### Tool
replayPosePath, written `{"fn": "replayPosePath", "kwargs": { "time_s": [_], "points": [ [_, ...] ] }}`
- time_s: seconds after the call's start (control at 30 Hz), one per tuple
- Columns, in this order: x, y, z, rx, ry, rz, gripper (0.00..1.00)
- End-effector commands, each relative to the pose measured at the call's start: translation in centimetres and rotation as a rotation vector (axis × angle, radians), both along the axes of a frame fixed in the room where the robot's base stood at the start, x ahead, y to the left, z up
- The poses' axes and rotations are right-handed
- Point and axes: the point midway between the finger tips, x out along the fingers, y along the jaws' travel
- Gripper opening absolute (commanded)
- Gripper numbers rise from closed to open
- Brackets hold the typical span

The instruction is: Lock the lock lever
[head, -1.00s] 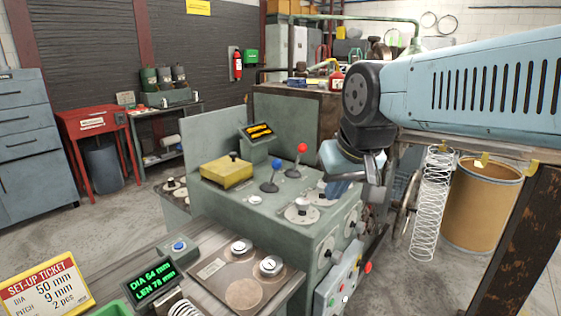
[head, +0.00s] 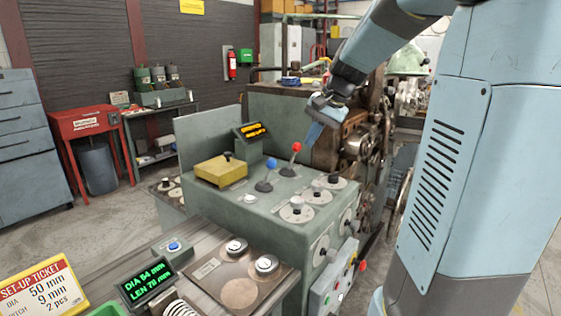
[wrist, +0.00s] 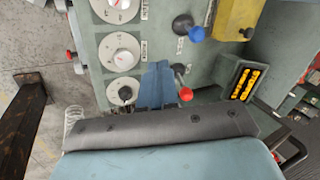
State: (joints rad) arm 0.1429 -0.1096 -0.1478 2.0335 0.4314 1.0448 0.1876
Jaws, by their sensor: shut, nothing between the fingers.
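Two levers stand on top of the green-grey machine cabinet (head: 262,205): one with a blue knob (head: 271,163) and one with a red knob (head: 296,147). Both lean slightly right in the head view; I cannot read which is labelled lock. My gripper (head: 313,136) is shut and empty, pointing down just right of the red knob. In the wrist view the fingers (wrist: 157,85) are beside the red-knobbed lever (wrist: 185,94), with a very small gap or touch; I cannot tell which. The blue knob shows farther off in the wrist view (wrist: 183,25).
A yellow block (head: 221,170) sits left of the levers. Round dials (head: 297,211) lie in front and right of them. A display box (head: 250,130) stands behind. Rusty coiler machinery (head: 355,145) is close to the right of my gripper.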

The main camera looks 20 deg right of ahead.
Motion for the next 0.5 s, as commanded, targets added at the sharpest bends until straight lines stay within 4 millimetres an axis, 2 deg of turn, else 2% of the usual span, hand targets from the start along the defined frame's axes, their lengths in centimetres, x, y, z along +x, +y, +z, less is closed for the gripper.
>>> {"fn": "replayPosePath", "kwargs": {
  "time_s": [0.5],
  "points": [
    [0.53,-0.14,-0.45,0.008,0.004,-0.010,0.00]
  ]
}}
